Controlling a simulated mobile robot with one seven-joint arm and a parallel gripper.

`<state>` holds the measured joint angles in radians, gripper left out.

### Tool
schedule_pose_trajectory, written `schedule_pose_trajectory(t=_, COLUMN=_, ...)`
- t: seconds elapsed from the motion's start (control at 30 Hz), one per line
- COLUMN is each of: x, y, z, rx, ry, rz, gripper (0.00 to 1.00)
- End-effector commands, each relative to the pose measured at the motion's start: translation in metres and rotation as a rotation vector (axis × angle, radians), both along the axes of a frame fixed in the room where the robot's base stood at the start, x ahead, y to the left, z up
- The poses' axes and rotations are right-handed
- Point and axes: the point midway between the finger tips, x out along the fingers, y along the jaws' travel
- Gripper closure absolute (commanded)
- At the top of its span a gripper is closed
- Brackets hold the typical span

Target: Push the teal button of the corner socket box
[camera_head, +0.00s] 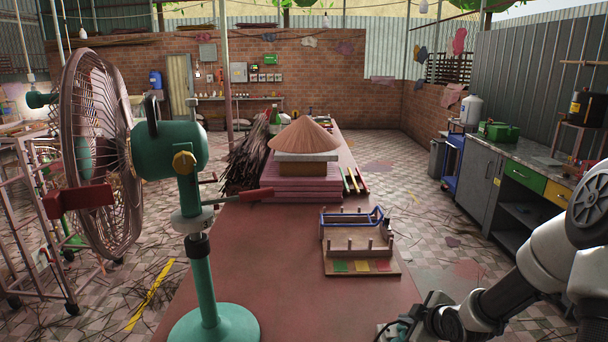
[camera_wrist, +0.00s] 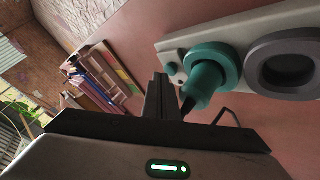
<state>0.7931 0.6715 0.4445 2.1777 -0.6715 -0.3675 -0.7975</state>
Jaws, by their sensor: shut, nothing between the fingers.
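The corner socket box (camera_wrist: 250,28) is a pale grey box at the upper right of the wrist view. It carries a teal round socket with a teal plug (camera_wrist: 203,84) in it, and a dark grey round socket (camera_wrist: 284,64) beside that. The small teal button (camera_wrist: 172,69) is near the box's left end. My gripper (camera_wrist: 160,86) is shut and empty, its fingertips close beside the button; I cannot tell whether they touch it. In the head view my gripper is at the bottom, by the table's near right edge, and largely hides the box.
A black cable (camera_wrist: 228,114) runs from near the plug beside my fingers. A wooden rack with a blue handle (camera_head: 352,235) stands on the red table (camera_head: 270,260). A green fan stand (camera_head: 203,285) is at the left. The table between them is clear.

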Motion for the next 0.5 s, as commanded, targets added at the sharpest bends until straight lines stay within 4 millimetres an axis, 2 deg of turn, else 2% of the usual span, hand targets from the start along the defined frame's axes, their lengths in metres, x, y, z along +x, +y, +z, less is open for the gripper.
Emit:
schedule_pose_trajectory(t=0.27, x=0.0, y=0.0, z=-0.001, rx=0.0, ry=0.0, rz=0.0, gripper=1.0)
schedule_pose_trajectory(t=0.5, x=0.0002, y=0.0003, z=-0.0095, rx=0.001, ry=-0.001, rz=0.001, gripper=1.0)
